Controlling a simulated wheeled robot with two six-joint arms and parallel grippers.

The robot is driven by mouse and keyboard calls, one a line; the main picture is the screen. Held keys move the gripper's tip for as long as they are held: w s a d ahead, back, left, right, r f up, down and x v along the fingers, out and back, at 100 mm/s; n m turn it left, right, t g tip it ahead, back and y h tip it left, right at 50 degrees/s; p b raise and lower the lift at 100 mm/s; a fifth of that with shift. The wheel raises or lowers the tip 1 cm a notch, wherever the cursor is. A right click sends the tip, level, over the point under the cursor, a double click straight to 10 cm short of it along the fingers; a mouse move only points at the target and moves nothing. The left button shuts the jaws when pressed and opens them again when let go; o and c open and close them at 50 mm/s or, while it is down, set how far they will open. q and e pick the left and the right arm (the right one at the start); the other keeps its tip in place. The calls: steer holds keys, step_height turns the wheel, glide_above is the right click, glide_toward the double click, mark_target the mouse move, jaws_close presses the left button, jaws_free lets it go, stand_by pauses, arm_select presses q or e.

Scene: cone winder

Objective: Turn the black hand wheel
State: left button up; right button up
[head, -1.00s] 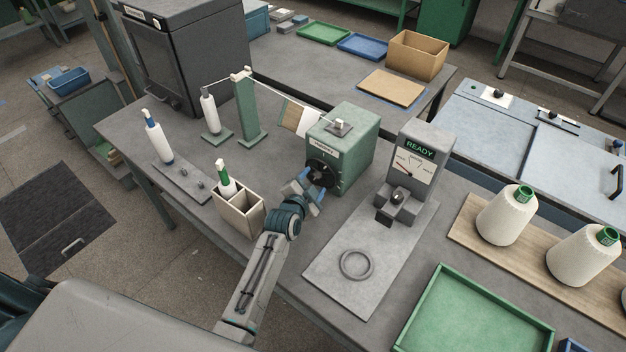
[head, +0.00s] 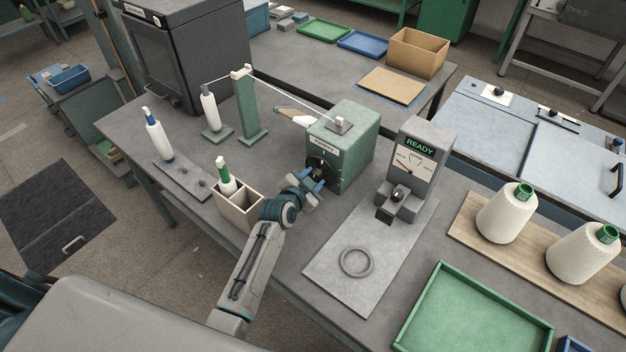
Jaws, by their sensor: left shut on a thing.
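The black hand wheel (head: 315,163) is on the front face of the green winder box (head: 352,150), partly covered by my gripper. My left gripper (head: 312,180) is at the wheel's lower part, its blue fingers shut on the wheel; which part of it they hold is hard to see. A tan and white piece (head: 294,116) sticks out on the far left side of the box, with a thread running from the green post (head: 249,108) above it. My right gripper is not in view.
A wooden box (head: 238,208) with a green-topped bobbin stands close to my left arm. A grey gauge (head: 421,150) reading READY stands right of the winder, on a plate with a ring (head: 355,262). White cones (head: 507,212) and a green tray (head: 470,315) are farther right.

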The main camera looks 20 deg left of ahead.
arm_select(q)
steer(key=shift+a+n+h, duration=0.1)
steer(key=shift+n+h, duration=0.4)
steer(key=shift+n, duration=0.3)
steer(key=o, duration=1)
steer(key=shift+w, duration=0.1)
steer(key=shift+s+a+r+b, duration=0.15)
steer(key=shift+s+b, duration=0.25)
steer(key=shift+s, duration=0.15)
steer(key=shift+r+b+v, duration=0.15)
steer(key=shift+b+v, duration=0.45)
steer(key=shift+v, duration=1.85)
steer(key=shift+r+b+v, duration=0.1)
steer(key=shift+b+v, duration=0.45)
steer(key=shift+v, duration=1.85)
steer(key=shift+g, duration=0.3)
